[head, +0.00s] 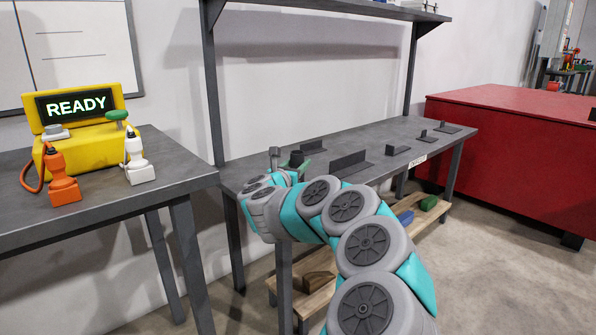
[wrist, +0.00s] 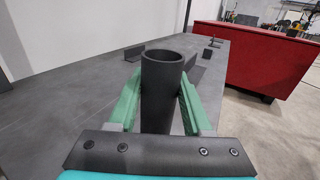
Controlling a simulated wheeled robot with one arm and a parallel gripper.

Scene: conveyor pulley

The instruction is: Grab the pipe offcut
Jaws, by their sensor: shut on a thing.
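The pipe offcut (wrist: 163,95) is a dark grey, hollow, upright tube in the middle of the wrist view, its open top facing up. My gripper (wrist: 160,98) has one green finger on each side of it and is shut on it. In the head view my gripper (head: 292,166) is small, over the left end of the grey workbench (head: 237,178), and my arm partly hides it. The pipe's lower end is hidden behind the gripper's dark plate, so I cannot tell whether it touches the bench.
Dark angle brackets (head: 350,164) and smaller parts stand along the workbench. An upper shelf (head: 330,10) on posts spans above it. A table with a yellow READY unit (head: 85,130) is at left. A red cabinet (head: 510,150) is at right. A wooden lower shelf (head: 405,222) holds blocks.

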